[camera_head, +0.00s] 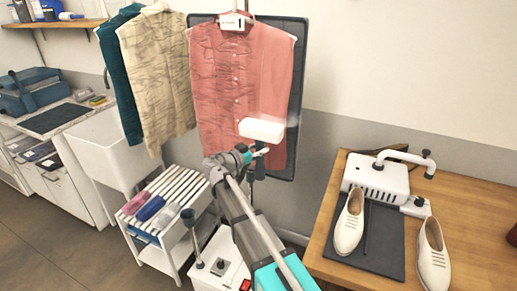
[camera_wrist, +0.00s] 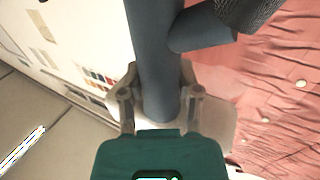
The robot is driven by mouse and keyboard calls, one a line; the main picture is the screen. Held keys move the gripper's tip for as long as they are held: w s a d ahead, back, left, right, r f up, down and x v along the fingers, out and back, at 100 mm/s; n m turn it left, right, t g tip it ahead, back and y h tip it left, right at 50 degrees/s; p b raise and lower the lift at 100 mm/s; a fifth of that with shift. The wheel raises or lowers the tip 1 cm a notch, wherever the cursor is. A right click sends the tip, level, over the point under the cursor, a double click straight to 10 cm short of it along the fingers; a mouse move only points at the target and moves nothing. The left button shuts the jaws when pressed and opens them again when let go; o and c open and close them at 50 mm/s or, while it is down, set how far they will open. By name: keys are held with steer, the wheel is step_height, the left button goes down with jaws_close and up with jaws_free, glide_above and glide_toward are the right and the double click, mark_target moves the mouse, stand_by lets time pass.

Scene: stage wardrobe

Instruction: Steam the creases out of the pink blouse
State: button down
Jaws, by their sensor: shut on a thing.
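The pink blouse (camera_head: 222,75) hangs on a hanger against a dark board, with a white tag marked 1 at its collar. Dark crease lines show over its left half and upper part; the right side looks smoother. In the wrist view the blouse (camera_wrist: 285,95) fills the right side, with creases and buttons. My gripper (camera_wrist: 158,95) is shut on the blue-grey handle of the steamer (camera_wrist: 152,45). The white steamer head (camera_head: 262,129) is in front of the blouse's lower right part, with faint haze above it. Whether it touches the cloth I cannot tell.
Beige (camera_head: 158,75) and teal (camera_head: 118,70) garments hang close on the left. Below stands a white slatted rack (camera_head: 178,192) with brushes. A white unit with a red switch (camera_head: 218,265) is on the floor. A wooden table (camera_head: 480,210) with white shoes (camera_head: 349,222) is at right.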

steer(key=b, duration=0.5)
glide_above(256, 173)
steer(key=x, duration=0.2)
steer(key=shift+w+f, duration=0.1)
steer(key=shift+f, duration=2.5)
steer(key=shift+f+b, duration=2.4)
steer(key=shift+b, duration=0.05)
steer(key=shift+f, duration=0.2)
steer(key=shift+f+b, duration=2.3)
steer(key=shift+b, duration=0.25)
steer(key=shift+f, duration=0.15)
steer(key=shift+f+b, duration=2.4)
steer(key=shift+b, duration=0.1)
steer(key=shift+a, duration=0.1)
